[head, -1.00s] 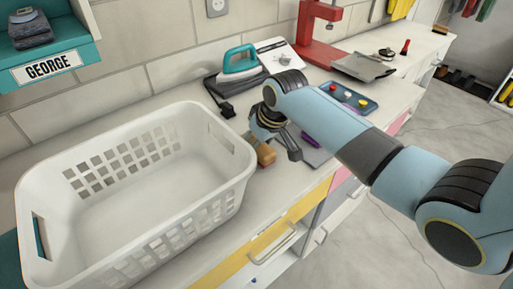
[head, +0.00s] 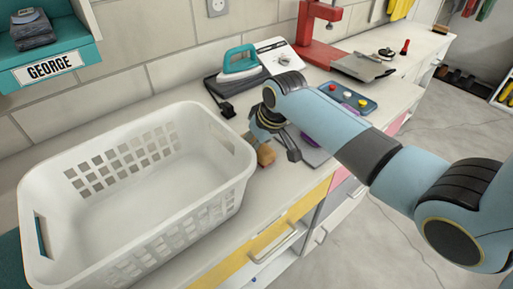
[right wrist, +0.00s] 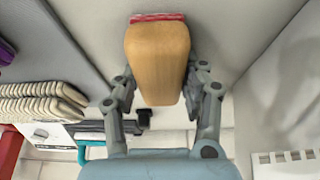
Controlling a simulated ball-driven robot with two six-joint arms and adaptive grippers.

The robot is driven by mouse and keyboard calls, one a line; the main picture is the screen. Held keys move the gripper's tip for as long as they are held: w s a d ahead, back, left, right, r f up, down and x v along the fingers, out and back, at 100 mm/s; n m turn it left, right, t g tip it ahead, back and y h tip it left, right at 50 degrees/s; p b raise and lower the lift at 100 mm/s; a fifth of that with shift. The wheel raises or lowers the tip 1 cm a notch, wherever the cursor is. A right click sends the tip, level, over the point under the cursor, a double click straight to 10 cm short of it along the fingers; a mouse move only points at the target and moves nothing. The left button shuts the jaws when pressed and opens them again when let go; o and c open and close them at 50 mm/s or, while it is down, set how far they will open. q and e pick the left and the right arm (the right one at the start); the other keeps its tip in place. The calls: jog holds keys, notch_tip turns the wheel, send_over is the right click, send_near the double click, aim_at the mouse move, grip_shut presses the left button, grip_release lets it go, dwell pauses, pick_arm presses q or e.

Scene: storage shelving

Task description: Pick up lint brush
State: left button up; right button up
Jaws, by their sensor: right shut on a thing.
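The lint brush has a tan wooden body with a red strip at its far end. In the right wrist view the lint brush (right wrist: 157,62) sits between the two fingers of my right gripper (right wrist: 160,85), which is shut on it. In the head view a small part of the lint brush (head: 266,155) shows under my right gripper (head: 275,145), beside the right end of the white basket. The rest of it is hidden by the gripper there. It cannot be told whether the brush touches the counter. My left gripper is not in view.
A large white laundry basket (head: 225,203) stands left of my gripper. A teal iron (head: 240,64) stands behind. A blue tray with coloured knobs (head: 348,97) and a purple item (head: 308,140) are to the right. A red press (head: 305,38) stands farther back.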

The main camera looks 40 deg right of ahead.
jog(key=shift+s+f, duration=0.1)
jog(key=shift+f, duration=0.05)
jog(key=shift+c, duration=1.3)
jog(key=shift+d, duration=0.1)
notch_tip(320, 180, up, 4)
jog(key=shift+r+b, duration=0.15)
jog(key=shift+b, duration=0.15)
jog(key=d+r+b, duration=0.1)
jog(key=d+r, duration=0.6)
jog(key=d, duration=0.4)
jog(key=shift+s+d+b, duration=0.15)
jog(key=shift+d+b, duration=0.15)
jog(key=shift+b, duration=0.1)
jog(key=shift+r, duration=0.1)
jog(key=o, duration=0.8)
jog(key=c, duration=0.5)
jog(key=shift+n, duration=0.3)
